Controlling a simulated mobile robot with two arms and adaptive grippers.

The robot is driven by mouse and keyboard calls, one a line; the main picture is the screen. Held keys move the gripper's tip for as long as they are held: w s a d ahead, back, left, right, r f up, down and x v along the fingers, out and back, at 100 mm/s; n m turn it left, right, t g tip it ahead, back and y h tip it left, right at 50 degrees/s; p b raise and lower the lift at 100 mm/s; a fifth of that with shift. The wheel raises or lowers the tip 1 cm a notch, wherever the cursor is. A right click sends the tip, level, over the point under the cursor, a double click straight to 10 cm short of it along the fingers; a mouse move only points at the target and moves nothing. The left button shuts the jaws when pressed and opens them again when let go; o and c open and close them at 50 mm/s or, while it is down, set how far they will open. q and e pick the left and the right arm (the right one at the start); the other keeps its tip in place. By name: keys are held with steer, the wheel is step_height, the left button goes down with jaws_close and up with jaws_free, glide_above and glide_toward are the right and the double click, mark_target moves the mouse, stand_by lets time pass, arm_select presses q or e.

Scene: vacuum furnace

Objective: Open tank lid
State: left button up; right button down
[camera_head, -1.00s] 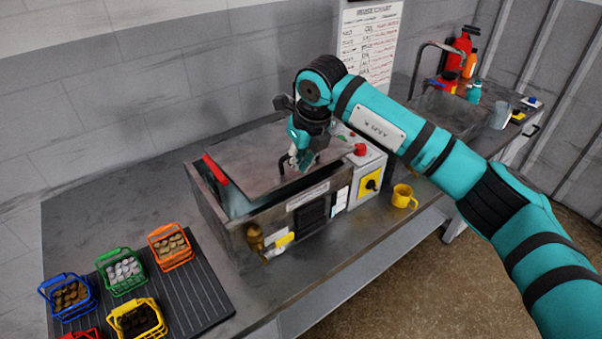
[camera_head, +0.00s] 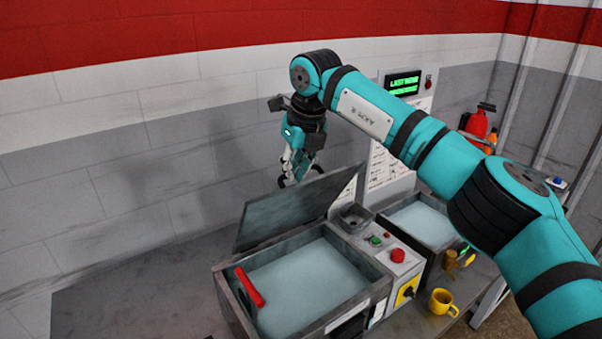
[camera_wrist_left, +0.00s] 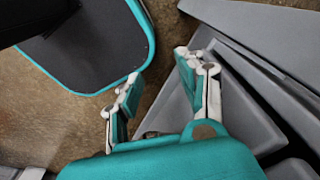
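The tank (camera_head: 372,295) stands on the bench in the head view, with pale blue liquid showing inside. Its grey lid (camera_head: 290,212) is tilted up steeply along the tank's back edge, so the top is open. My right gripper (camera_head: 298,172) is at the lid's upper edge, beside a dark curved piece there. Its fingers are small and partly overlapped, so I cannot tell whether they grip the lid's handle. My left gripper (camera_wrist_left: 160,72) shows in the left wrist view with its fingers apart and nothing between them.
A red bar (camera_head: 248,287) lies at the tank's left side. A control panel with a red button (camera_head: 398,255) is to the right, with a yellow mug (camera_head: 442,302) in front. A second open tank (camera_head: 425,222) stands further right.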

steer(key=shift+w+a+r+p, duration=0.5)
steer(key=shift+w+a+p, duration=0.1)
steer(key=shift+w+p, duration=0.15)
arm_select(q)
steer(key=r, duration=0.2)
steer(key=r+p, duration=0.1)
steer(key=shift+s+r, duration=0.2)
steer(key=shift+r, duration=0.2)
arm_select(e)
steer(key=shift+w+a, duration=0.55)
steer(key=shift+w, duration=0.15)
